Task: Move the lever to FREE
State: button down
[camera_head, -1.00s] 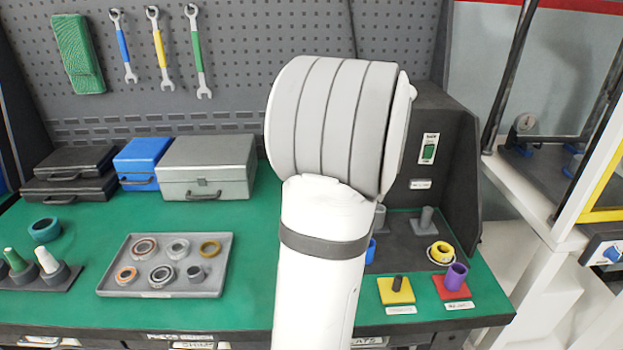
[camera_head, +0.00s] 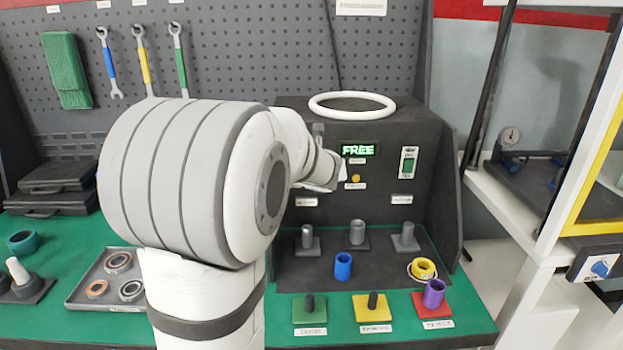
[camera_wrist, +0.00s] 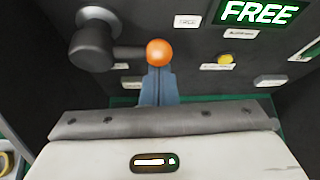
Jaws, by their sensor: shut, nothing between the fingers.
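In the wrist view the lever (camera_wrist: 128,53) is a dark grey arm reaching right from a round hub (camera_wrist: 93,42) to an orange ball knob (camera_wrist: 159,52). It lies about level. A small label reading FREE (camera_wrist: 187,21) sits above and right of the knob. The green display (camera_wrist: 256,12) reads FREE, and it also shows lit in the head view (camera_head: 357,149). My gripper (camera_wrist: 158,72) is shut and empty, its blue-grey fingertips right at the knob's lower side; contact cannot be told. In the head view my arm mostly hides the lever.
The dark test box (camera_head: 385,215) carries a white ring (camera_head: 352,104) on top and several grey posts below. A blue sleeve (camera_head: 343,266), a yellow ring (camera_head: 423,268) and a purple sleeve (camera_head: 434,293) stand in front. A grey parts tray (camera_head: 85,290) lies left.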

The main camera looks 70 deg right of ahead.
jog(key=shift+s+r, duration=0.1)
jog(key=shift+r, duration=0.05)
dwell(0.4)
jog(key=p+v, duration=0.4)
jog(key=v, duration=0.6)
dwell(0.4)
